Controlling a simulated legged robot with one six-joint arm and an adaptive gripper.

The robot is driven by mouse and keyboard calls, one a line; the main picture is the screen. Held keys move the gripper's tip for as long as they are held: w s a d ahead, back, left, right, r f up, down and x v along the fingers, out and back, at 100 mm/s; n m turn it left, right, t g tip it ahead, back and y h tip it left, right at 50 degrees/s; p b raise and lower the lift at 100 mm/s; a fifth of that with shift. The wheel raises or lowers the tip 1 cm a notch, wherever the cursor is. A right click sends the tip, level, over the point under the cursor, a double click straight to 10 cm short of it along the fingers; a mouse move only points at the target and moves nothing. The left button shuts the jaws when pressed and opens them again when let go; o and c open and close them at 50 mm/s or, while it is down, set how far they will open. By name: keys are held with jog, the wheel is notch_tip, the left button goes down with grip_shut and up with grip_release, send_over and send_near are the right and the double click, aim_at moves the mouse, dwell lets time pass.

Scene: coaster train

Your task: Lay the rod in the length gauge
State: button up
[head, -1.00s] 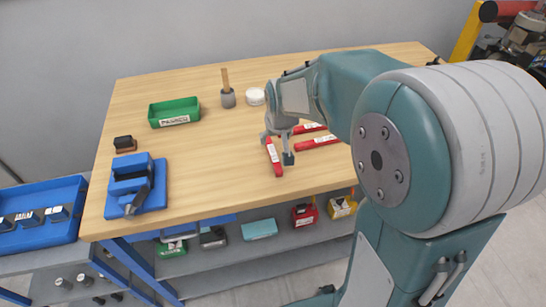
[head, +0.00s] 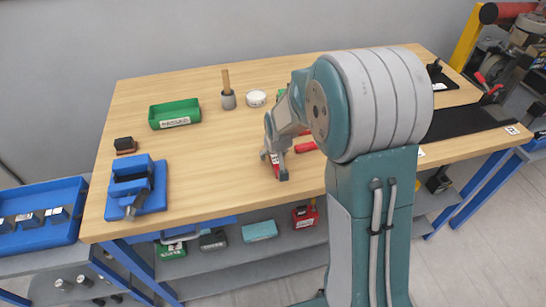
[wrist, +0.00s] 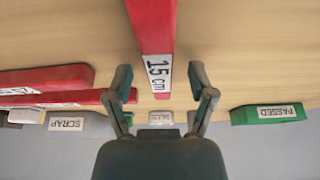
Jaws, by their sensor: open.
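A red bar labelled "15 cm" (wrist: 152,30), which looks like a rod, lies on the wooden table and runs between my fingers in the wrist view. My gripper (wrist: 159,74) is open, with one finger on each side of the bar's labelled end and gaps on both sides. In the head view my gripper (head: 279,172) is low near the table's front edge and hides most of this bar. Other red bars (wrist: 45,78) lie to the left in the wrist view; a piece of one (head: 305,147) shows beside my arm. I cannot tell for certain which thing is the length gauge.
A blue fixture (head: 137,187) is at left. A black strip (head: 465,122) lies at right, partly behind my arm. The table's left-centre is clear.

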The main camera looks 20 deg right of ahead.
grip_shut()
jog(key=shift+r, duration=0.45)
notch_tip(320, 180, up, 3)
jog(key=shift+f, duration=0.2)
jog(key=s+r, duration=0.2)
jog(key=r, duration=0.1)
jog(key=s+r, duration=0.6)
jog(key=s, duration=0.6)
jog(key=shift+r, duration=0.3)
